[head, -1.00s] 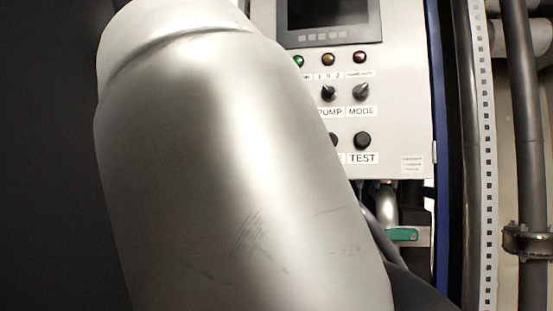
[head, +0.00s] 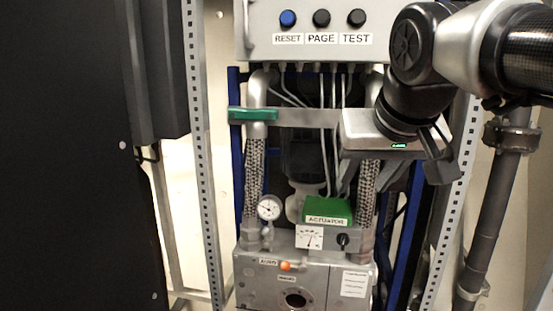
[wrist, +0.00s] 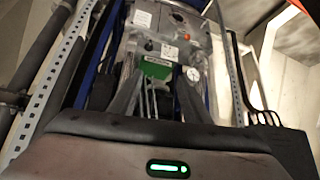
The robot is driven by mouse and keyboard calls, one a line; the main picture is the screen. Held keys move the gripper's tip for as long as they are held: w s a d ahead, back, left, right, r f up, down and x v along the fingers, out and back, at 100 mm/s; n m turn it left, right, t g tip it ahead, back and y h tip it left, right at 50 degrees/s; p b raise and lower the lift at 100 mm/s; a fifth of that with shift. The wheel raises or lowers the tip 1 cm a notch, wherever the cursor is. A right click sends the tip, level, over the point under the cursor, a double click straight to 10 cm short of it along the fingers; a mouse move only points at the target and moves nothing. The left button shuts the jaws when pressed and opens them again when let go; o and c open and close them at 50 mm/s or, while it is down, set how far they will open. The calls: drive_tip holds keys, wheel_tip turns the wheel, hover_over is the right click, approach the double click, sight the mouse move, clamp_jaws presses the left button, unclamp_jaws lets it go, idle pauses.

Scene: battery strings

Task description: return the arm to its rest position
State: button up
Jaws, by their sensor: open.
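My arm comes in from the upper right of the head view. My gripper (head: 400,160) hangs at its end, in front of the right braided hose (head: 367,190) and to the right of the green ACTUATOR box (head: 327,210). The dark fingers are partly hidden in that view. In the wrist view, my gripper (wrist: 157,92) shows two dark fingers spread apart with nothing between them that they hold. The green box (wrist: 156,67) and a dial gauge (wrist: 192,74) lie beyond the fingers. Whether the gripper touches the hose cannot be told.
A panel with RESET, PAGE and TEST buttons (head: 321,18) is above. A green-handled lever (head: 252,114) and a gauge (head: 269,207) are left of my gripper. A perforated rail (head: 457,200) and grey pipe (head: 487,220) stand right; a dark cabinet (head: 70,160) stands far left.

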drive_tip(key=s+f+g, duration=0.2)
drive_tip(key=s+f, duration=1.1)
drive_tip(key=f, duration=0.3)
wheel_tip(320, 180, up, 21)
drive_tip(key=p, duration=2.2)
drive_tip(key=shift+s+a, duration=0.15)
drive_tip(key=shift+s, duration=0.05)
drive_tip(key=shift+c, duration=0.2)
